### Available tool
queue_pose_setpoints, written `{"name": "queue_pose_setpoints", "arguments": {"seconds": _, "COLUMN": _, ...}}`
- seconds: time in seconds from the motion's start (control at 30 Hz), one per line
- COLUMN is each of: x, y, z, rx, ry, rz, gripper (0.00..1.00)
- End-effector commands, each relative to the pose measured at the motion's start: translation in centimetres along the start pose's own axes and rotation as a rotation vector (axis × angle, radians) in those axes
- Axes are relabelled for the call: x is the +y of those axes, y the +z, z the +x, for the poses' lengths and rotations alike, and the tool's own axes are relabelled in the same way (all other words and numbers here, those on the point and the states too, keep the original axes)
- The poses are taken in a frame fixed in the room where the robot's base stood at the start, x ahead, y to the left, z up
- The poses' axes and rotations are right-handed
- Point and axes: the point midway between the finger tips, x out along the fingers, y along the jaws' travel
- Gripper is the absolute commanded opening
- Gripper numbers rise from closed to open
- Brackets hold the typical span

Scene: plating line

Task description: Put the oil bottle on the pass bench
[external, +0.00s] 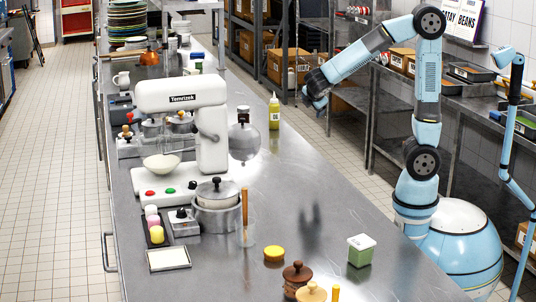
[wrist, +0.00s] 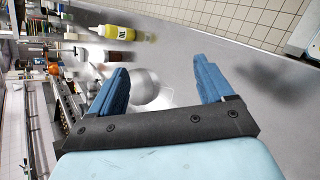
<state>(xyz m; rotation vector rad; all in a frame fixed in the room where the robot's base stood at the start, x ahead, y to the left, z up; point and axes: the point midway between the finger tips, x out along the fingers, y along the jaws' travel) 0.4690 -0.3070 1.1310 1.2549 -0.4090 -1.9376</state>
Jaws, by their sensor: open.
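The oil bottle (external: 274,111) is yellow-green with a pale tip and stands upright on the steel bench (external: 330,205), near its right edge. In the wrist view the bottle (wrist: 118,33) appears sideways at the upper left, beyond the fingers. My gripper (external: 318,100) is in the air to the right of the bottle, apart from it. In the wrist view my blue-fingered gripper (wrist: 165,85) is open, with nothing held between the fingers. Which surface is the pass bench cannot be told for certain.
A white mixer (external: 185,105) and pots (external: 217,205) stand to the left. The bench's middle right is mostly clear.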

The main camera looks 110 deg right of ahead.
Motion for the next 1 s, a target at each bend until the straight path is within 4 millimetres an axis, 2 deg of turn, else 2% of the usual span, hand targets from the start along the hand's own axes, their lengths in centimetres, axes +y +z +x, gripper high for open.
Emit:
{"name": "queue_pose_setpoints", "arguments": {"seconds": 0.03, "x": -1.0, "y": 0.2, "z": -1.6, "rx": 0.048, "ry": -0.022, "rz": 0.04, "gripper": 0.81}}
{"name": "queue_pose_setpoints", "arguments": {"seconds": 0.1, "x": -2.6, "y": 0.4, "z": -3.6, "rx": 0.115, "ry": -0.065, "rz": 0.098, "gripper": 0.81}}
{"name": "queue_pose_setpoints", "arguments": {"seconds": 0.43, "x": -10.5, "y": 1.3, "z": -12.8, "rx": 0.439, "ry": -0.302, "rz": 0.33, "gripper": 0.81}}
{"name": "queue_pose_setpoints", "arguments": {"seconds": 0.7, "x": -16.7, "y": 2.9, "z": -19.8, "rx": 0.698, "ry": -0.537, "rz": 0.468, "gripper": 0.81}}
{"name": "queue_pose_setpoints", "arguments": {"seconds": 0.83, "x": -18.8, "y": 3.8, "z": -22.3, "rx": 0.787, "ry": -0.636, "rz": 0.506, "gripper": 0.81}}
{"name": "queue_pose_setpoints", "arguments": {"seconds": 1.0, "x": -20.3, "y": 4.5, "z": -23.9, "rx": 0.846, "ry": -0.708, "rz": 0.531, "gripper": 0.81}}
